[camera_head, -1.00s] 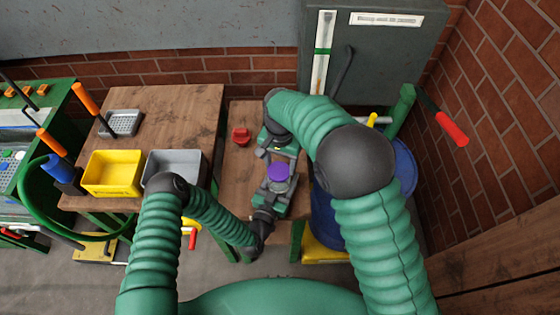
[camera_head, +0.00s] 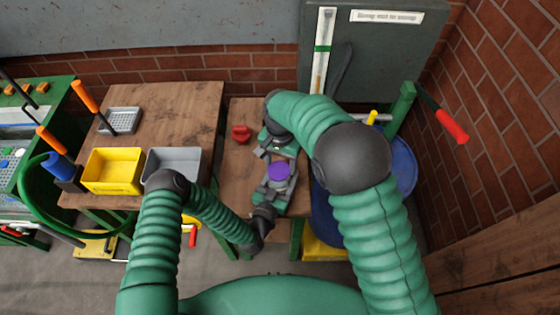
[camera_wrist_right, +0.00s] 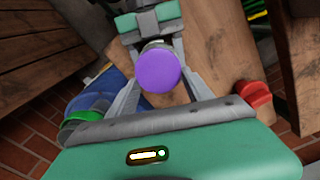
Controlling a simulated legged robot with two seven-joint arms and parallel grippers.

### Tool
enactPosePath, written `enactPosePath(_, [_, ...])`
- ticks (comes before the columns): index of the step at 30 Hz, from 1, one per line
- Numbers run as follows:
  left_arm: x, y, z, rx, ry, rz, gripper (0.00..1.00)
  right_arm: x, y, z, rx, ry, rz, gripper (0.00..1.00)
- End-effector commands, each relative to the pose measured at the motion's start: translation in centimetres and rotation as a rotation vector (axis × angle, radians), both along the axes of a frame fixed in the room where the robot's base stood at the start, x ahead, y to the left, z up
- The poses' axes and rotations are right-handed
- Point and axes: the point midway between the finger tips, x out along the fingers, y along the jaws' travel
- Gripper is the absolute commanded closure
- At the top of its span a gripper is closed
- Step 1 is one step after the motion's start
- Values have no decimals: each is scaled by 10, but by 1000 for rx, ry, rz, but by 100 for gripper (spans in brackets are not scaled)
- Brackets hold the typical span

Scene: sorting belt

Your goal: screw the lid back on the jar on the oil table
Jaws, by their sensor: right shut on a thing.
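A round purple lid (camera_head: 279,171) shows at the oil table (camera_head: 236,180). In the right wrist view the purple lid (camera_wrist_right: 160,71) sits between the fingers of my right gripper (camera_wrist_right: 162,84), which is shut on it. My right gripper (camera_head: 278,156) reaches it from the back of the table in the head view. My left gripper (camera_head: 272,193) comes in from the front, low at the lid's near side, with its green parts (camera_wrist_right: 147,18) just beyond the lid in the wrist view. I cannot tell whether the lid is seated.
A red object (camera_head: 241,134) stands on the table left of the grippers. A side table (camera_head: 165,110) to the left carries a yellow bin (camera_head: 112,188) and a grey bin (camera_head: 190,153). A blue drum (camera_head: 404,168) stands close on the right.

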Motion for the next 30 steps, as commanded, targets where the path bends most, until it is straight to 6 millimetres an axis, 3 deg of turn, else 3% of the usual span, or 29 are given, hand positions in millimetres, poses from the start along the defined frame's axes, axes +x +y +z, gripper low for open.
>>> enactPosePath(6, [0, 0, 0, 0, 1, 1, 100, -2, -2, 1, -1, -1, -267, 78])
enactPosePath(13, [0, 0, 0, 0, 1, 0, 100, -2, -2, 1, 0, -1, -276, 78])
enactPosePath(14, [0, 0, 0, 0, 1, 0, 100, -2, -2, 1, 0, -1, -275, 39])
enactPosePath(18, [0, 0, 0, 0, 1, 0, 100, -2, -2, 1, 0, -1, -275, 20])
enactPosePath(30, [0, 0, 0, 0, 1, 0, 100, -1, -2, 8, 1, -4, -273, 19])
